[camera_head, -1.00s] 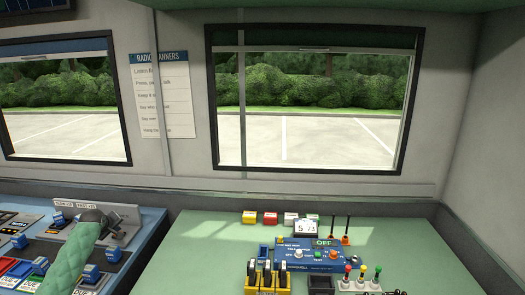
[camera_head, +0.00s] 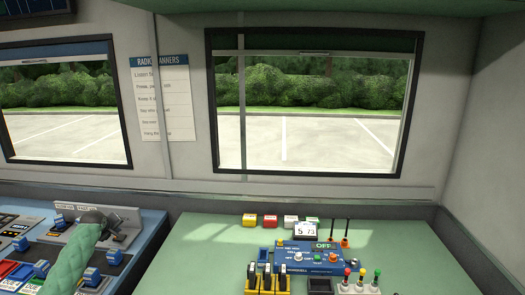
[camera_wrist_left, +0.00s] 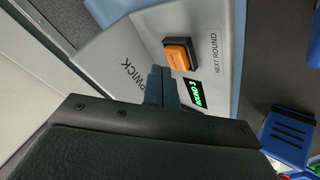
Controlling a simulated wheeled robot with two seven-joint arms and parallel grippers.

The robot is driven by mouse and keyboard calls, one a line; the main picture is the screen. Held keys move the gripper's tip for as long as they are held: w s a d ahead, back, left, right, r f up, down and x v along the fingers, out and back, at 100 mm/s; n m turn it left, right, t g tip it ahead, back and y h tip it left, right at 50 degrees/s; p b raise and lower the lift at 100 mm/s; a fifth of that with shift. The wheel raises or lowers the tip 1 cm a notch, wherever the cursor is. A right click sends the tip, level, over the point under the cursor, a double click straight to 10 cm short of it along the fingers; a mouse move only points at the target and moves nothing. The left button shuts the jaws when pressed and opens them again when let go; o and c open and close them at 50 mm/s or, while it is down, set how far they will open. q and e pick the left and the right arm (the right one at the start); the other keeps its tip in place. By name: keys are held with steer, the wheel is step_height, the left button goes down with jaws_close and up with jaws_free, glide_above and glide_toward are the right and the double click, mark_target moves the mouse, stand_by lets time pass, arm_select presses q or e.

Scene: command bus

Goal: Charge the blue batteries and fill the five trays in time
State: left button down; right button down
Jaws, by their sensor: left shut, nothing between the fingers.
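My left gripper (camera_head: 112,217) is at the grey sloped panel (camera_head: 128,214) on the left bench. In the left wrist view its closed fingertips (camera_wrist_left: 163,84) are beside an orange button (camera_wrist_left: 180,53) marked NEXT ROUND and a small green-lit ROUND 3 display (camera_wrist_left: 197,94). Contact with the panel cannot be told. The fingers hold nothing. Several blue blocks, apparently the batteries, sit on the left bench, such as one at the front (camera_head: 41,268) and one farther left (camera_head: 20,243). A blue block (camera_wrist_left: 290,135) also shows in the left wrist view. My right gripper is out of view.
The table's left part is bare.

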arm_select(q)
steer(key=shift+r, duration=0.1)
steer(key=shift+r+p, duration=2.7)
steer(key=shift+r, duration=0.25)
